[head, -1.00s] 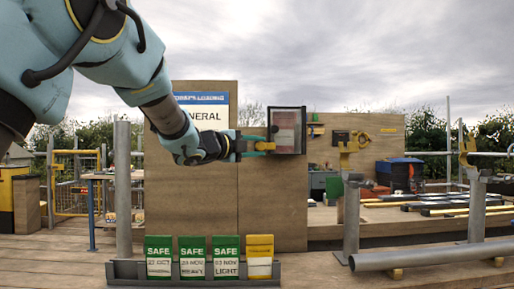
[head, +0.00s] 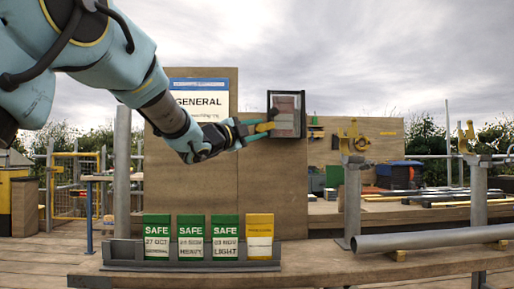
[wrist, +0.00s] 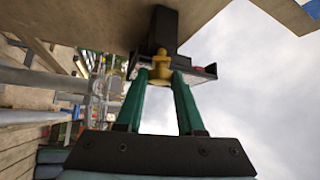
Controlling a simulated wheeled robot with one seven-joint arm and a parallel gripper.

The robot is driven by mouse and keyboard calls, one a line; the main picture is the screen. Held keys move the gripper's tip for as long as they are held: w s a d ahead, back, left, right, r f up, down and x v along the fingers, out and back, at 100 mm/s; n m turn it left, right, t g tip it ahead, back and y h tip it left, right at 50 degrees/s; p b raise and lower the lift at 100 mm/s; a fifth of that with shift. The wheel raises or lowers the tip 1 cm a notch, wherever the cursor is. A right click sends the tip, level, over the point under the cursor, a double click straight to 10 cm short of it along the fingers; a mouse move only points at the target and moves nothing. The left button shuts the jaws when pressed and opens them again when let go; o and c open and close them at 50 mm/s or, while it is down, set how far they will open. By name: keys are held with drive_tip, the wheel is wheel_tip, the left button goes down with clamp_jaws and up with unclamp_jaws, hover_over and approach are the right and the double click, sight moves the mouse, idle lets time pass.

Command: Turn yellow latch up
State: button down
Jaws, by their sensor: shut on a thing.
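The yellow latch (head: 264,127) is at the lower left side of a dark-framed box with a clear front (head: 290,121), mounted high on the wooden board. My gripper (head: 254,131) reaches it from the left, with its green fingers sloping up to the right. In the wrist view the yellow latch (wrist: 160,66) sits between the two fingertips of my gripper (wrist: 160,80), which are shut on it. The fingers cover part of the latch, so its exact angle is hard to tell.
The wooden board (head: 205,190) stands behind my arm, with a blue and white sign (head: 203,100). Below is a grey rack (head: 125,253) with several green tags and a yellow one (head: 259,235). A grey pipe (head: 430,238) lies at the right. Open sky surrounds the box's top.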

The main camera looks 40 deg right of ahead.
drive_tip(key=n+t+b, duration=0.3)
drive_tip(key=n+b, duration=0.1)
drive_tip(key=b, duration=0.1)
drive_tip(key=f+n+t+h+b, duration=0.1)
drive_tip(key=n+t+b, duration=0.3)
drive_tip(key=n+b, duration=0.1)
drive_tip(key=n+t+h+b, duration=0.1)
drive_tip(key=n+t+b, duration=0.2)
drive_tip(key=n+b, duration=0.2)
drive_tip(key=shift+s+d+f+t+b, duration=0.2)
drive_tip(key=shift+d+t+b, duration=0.15)
drive_tip(key=shift+b, duration=0.2)
drive_tip(key=shift+s+d+r+n+t+y+b, duration=0.1)
drive_tip(key=shift+n+t+y, duration=0.75)
drive_tip(key=shift+n+t, duration=0.55)
drive_tip(key=shift+w+a+r+n+t+y+b, duration=0.15)
drive_tip(key=shift+n+t+y, duration=0.8)
drive_tip(key=shift+n, duration=0.8)
drive_tip(key=shift+s+d+n+t+y+b, duration=0.15)
drive_tip(key=shift+n+t+y, duration=0.55)
drive_tip(key=shift+n+t, duration=0.75)
drive_tip(key=shift+n+y, duration=0.4)
drive_tip(key=shift+n, duration=0.2)
drive_tip(key=c, duration=0.5)
unclamp_jaws()
drive_tip(key=shift+c, duration=0.2)
